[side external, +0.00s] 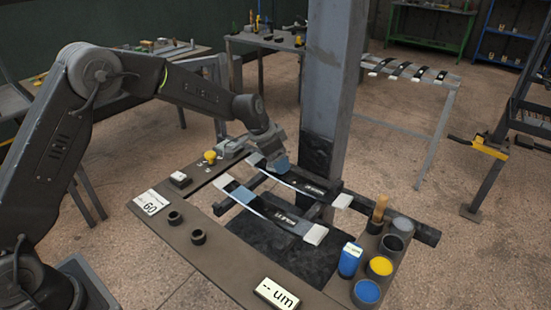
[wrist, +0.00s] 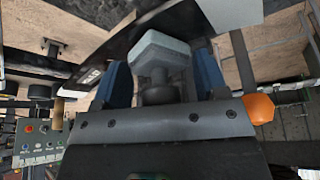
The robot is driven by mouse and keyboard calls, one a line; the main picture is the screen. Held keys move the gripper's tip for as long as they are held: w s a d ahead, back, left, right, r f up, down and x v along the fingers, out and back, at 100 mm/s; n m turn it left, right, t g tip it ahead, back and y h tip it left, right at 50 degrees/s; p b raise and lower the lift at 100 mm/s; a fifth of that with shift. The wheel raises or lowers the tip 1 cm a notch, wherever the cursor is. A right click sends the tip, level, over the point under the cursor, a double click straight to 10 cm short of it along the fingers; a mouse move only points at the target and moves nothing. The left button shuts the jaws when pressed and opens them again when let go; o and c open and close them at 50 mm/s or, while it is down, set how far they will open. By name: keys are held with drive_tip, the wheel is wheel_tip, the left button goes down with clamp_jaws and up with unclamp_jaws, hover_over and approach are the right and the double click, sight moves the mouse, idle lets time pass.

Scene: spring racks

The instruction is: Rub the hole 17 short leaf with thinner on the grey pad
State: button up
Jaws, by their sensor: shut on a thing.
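My gripper (side external: 280,160) is at the far leaf's left end in the side view, beside the column. In the wrist view its two blue fingers are shut on the dark knob of a grey pad (wrist: 160,50). The pad's pale block lies over or against a dark leaf (wrist: 112,52); whether it touches cannot be told. Two dark leaves with pale ends lie across the rack, a far leaf (side external: 305,184) and a near leaf (side external: 285,220). The near one has a blue patch. White lettering on them is too small to read, so hole 17 cannot be told. The thinner cannot be identified.
A grey column (side external: 333,80) stands close behind the rack. Several pots, including a yellow one (side external: 380,266), a blue can (side external: 350,259) and a brush (side external: 379,210), stand at right. Two dark rings, a "60" card (side external: 150,203) and a "-- um" display (side external: 276,294) lie on the bench.

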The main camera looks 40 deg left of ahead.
drive_tip(key=shift+s, duration=0.1)
drive_tip(key=shift+s, duration=0.95)
drive_tip(key=shift+w+f, duration=0.1)
drive_tip(key=shift+w, duration=0.9)
drive_tip(key=shift+s, duration=1)
drive_tip(key=shift+w, duration=1)
